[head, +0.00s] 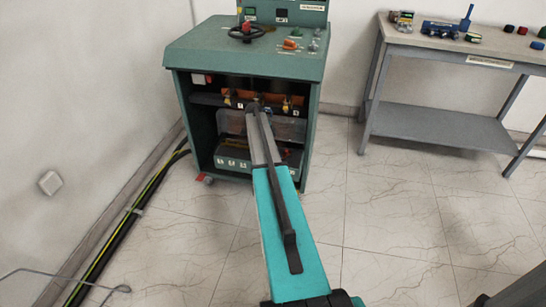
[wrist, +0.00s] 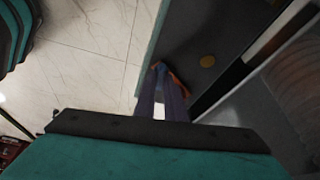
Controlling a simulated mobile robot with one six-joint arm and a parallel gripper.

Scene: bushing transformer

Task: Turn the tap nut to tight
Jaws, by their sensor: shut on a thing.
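The green transformer cabinet (head: 178,55) stands open at the front, with a dark shelf inside. Brass fittings with orange parts show along this shelf, one at the left (head: 228,98) and one at the right (head: 287,104). My gripper (head: 254,105) reaches in between them, at the middle position. In the wrist view its two long fingers (wrist: 161,92) are close together, shut on a small part at their tips. This is most likely the tap nut, mostly hidden by the fingers. An orange piece (wrist: 180,84) shows right beside the tips. The nut's turn angle cannot be seen.
The cabinet top carries a black handwheel (head: 246,31) and small controls. A grey workbench (head: 425,40) with several small items stands at the right. Thick cables (head: 125,225) run along the left wall. The tiled floor (head: 400,220) at the right is clear.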

